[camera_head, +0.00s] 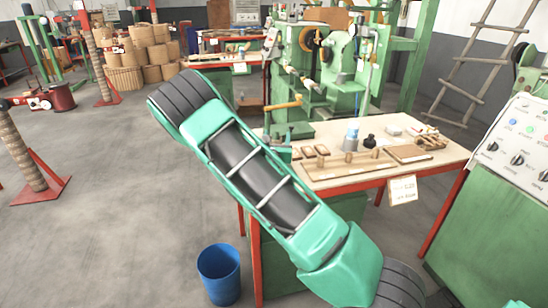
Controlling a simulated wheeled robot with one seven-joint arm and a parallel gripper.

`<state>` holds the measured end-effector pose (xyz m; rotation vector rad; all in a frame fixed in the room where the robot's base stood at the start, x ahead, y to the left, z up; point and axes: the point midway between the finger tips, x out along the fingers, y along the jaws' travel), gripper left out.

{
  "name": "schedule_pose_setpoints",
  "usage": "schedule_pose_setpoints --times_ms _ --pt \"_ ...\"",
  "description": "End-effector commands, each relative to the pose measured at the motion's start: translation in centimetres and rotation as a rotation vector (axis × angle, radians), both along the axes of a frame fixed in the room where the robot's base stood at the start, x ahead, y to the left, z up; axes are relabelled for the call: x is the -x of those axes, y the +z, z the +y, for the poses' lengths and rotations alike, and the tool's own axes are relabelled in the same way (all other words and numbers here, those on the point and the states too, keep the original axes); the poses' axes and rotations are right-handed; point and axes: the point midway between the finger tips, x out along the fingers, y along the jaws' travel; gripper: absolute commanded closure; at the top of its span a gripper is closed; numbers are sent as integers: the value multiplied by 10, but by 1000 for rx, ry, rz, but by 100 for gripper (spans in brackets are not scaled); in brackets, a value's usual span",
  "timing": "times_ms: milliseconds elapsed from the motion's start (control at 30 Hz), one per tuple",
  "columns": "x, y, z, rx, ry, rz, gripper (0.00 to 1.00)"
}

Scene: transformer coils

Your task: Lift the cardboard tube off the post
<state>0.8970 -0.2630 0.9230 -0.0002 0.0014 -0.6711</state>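A wooden board (330,172) lies on the workbench at right of centre. A short brown upright piece (350,139) stands on it; I cannot tell whether this is the cardboard tube or a bare post. Several small brown pieces (310,152) lie at the board's left end, too small to identify. Taller brown-wrapped uprights on red bases stand on the floor at left, one nearer (22,150) and one farther back (96,60). My green arm crosses the middle of the view and hides the bench's left part. My gripper is not visible.
The workbench (440,160) has red legs and a hanging paper label (403,190). A blue bucket (219,275) stands on the floor before it. A green machine (325,70) rises behind; a control cabinet (490,225) stands at right. The left floor is largely clear.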

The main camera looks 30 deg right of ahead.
Motion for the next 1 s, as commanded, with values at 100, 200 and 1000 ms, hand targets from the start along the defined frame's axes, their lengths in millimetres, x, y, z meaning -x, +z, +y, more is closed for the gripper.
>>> schedule_pose_setpoints --times_ms 100,200,1000 --pt "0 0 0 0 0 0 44" --pt "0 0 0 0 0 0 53" --pt "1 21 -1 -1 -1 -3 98"
